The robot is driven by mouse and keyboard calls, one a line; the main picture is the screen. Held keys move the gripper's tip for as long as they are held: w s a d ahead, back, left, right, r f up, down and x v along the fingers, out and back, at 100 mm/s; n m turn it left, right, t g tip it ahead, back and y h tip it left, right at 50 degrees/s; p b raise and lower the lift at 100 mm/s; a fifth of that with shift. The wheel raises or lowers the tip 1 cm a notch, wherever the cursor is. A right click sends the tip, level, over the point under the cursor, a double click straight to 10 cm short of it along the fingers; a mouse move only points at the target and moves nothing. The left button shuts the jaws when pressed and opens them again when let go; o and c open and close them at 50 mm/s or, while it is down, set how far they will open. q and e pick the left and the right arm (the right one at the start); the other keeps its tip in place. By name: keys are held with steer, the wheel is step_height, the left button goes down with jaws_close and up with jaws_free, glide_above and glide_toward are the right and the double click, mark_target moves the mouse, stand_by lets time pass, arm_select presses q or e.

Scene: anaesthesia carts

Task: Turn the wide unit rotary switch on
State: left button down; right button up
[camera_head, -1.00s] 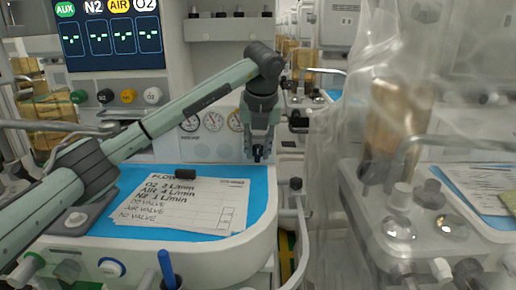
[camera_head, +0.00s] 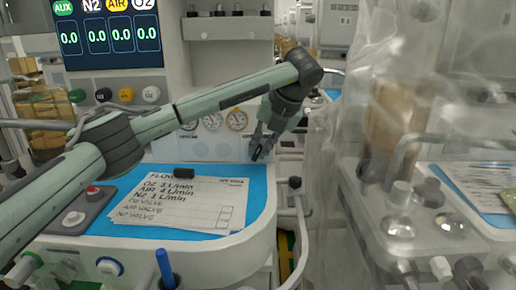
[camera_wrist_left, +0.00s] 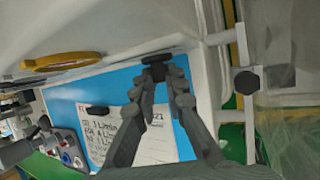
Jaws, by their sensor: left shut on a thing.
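The wide unit (camera_head: 205,60) stands at the left of the head view, with a white body and a lit display (camera_head: 107,32) reading 0.0 in each column. My left gripper (camera_head: 258,152) is at the lower right of its front panel, tilted over. In the left wrist view my left gripper (camera_wrist_left: 162,74) has its fingertips closed at the small dark rotary switch (camera_wrist_left: 155,60). The fingers hide part of the switch, and its exact setting cannot be read. My right gripper is in neither view.
A clipboard with papers (camera_head: 185,203) lies on the blue work surface (camera_head: 258,187) below the gripper. A rail (camera_head: 300,225) runs along the unit's right side. Clear plastic sheeting (camera_head: 345,130) hangs to the right, beside another cart (camera_head: 395,235).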

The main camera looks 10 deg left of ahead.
arm_select(q)
steer(key=shift+d+f+m+y, duration=0.1)
steer(key=shift+d+m+y, duration=0.05)
steer(key=shift+y, duration=0.55)
steer(key=shift+d+m+y, duration=0.1)
steer(key=shift+m+y, duration=0.05)
steer(key=shift+y, duration=0.55)
steer(key=c, duration=1.6)
jaws_free()
steer(key=shift+o, duration=0.2)
step_height(320, 180, up, 10)
